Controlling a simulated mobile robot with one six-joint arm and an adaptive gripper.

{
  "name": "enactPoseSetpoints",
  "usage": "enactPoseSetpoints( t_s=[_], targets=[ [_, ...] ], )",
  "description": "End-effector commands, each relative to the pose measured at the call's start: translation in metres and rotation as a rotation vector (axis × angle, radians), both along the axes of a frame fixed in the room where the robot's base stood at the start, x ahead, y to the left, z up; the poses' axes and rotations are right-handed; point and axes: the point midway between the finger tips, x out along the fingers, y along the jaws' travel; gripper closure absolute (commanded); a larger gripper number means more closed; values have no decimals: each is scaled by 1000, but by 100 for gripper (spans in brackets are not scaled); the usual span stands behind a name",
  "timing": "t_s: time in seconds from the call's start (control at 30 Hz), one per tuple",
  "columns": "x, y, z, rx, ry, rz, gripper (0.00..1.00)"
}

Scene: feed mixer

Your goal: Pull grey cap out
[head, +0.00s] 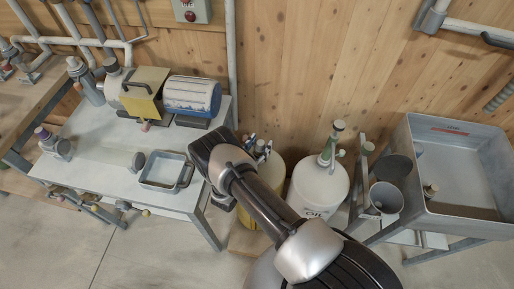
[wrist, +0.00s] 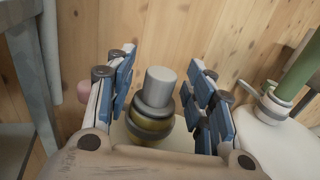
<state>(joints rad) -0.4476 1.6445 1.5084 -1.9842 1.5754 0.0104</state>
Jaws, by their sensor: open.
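The grey cap (wrist: 160,86) stands upright in a dark collar (wrist: 152,114) on an olive-yellow neck in the wrist view. It belongs to the yellow container (head: 273,175), which is partly hidden behind my arm in the head view. My gripper (wrist: 161,66) is open, with one blue-padded finger on each side of the cap. Gaps show between the pads and the cap, so it appears not to be touching. In the head view my gripper (head: 258,148) is over the yellow container, and I cannot make out the cap there.
A white oil container (head: 318,188) with a green-handled pump stands just right. Beyond it is a grey metal sink (head: 465,212) with buckets. A workbench (head: 105,150) with a blue motor (head: 192,96) and a tray stands left. A wooden wall (head: 300,75) is close behind.

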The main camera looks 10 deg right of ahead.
Motion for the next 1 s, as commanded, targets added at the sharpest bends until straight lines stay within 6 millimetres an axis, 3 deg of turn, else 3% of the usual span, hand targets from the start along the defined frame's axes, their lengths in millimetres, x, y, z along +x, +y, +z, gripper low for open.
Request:
enactPoseSetpoints(
  t_s=[0.43, 1.0],
  targets=[
    [2, -3, 0, 0, 0, 2, 53],
    [2, -3, 0, 0, 0, 2, 91]
  ],
)
